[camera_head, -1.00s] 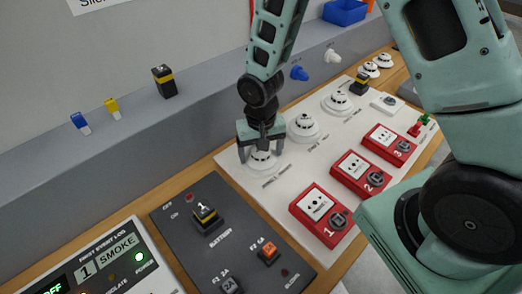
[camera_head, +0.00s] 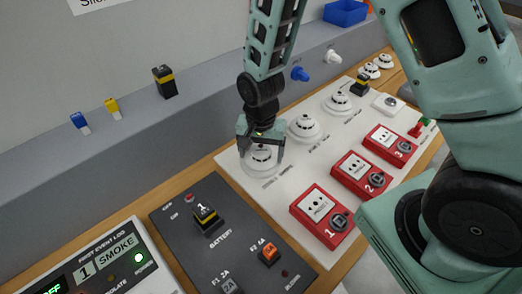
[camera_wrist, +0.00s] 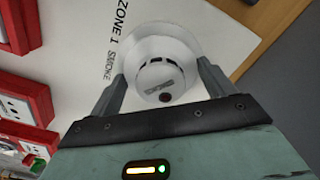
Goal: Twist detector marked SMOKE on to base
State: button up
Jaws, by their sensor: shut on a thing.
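My gripper (camera_head: 261,150) is shut on a white round detector (camera_head: 261,154) at the near left end of the white panel (camera_head: 246,185). In the wrist view the detector (camera_wrist: 163,78) sits between the two grey fingers, over a wider white round base (camera_wrist: 178,43). The panel print beside it reads ZONE 1 SMOKE. Marking on the detector face is too blurred to read, and a dark red spot shows on it. I cannot tell whether the detector is fully seated on the base.
Two more white detectors (camera_head: 304,127) (camera_head: 342,102) sit along the panel. Red call points (camera_head: 321,214) (camera_head: 361,175) (camera_head: 389,141) stand in front of them. A dark battery panel (camera_head: 225,240) lies at near left. A grey ledge (camera_head: 130,150) runs behind.

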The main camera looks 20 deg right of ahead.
dwell(0.3)
jog(key=o, duration=1)
jog(key=shift+r+p, duration=2.9)
jog(key=shift+r, duration=0.65)
jog(key=s+a+r+n+b, duration=0.1)
jog(key=s+a+r+n, duration=0.1)
jog(key=s+r+n, duration=0.2)
jog(key=s+a+r+n+b, duration=0.2)
jog(key=s+r+n, duration=0.2)
jog(key=s, duration=0.5)
jog(key=s+a+r+n+b, duration=0.2)
jog(key=s+r+n, duration=0.3)
jog(key=s+n, duration=0.1)
jog(key=shift+s+n+y, duration=0.3)
jog(key=shift+s+n, duration=0.1)
jog(key=shift+s, duration=0.1)
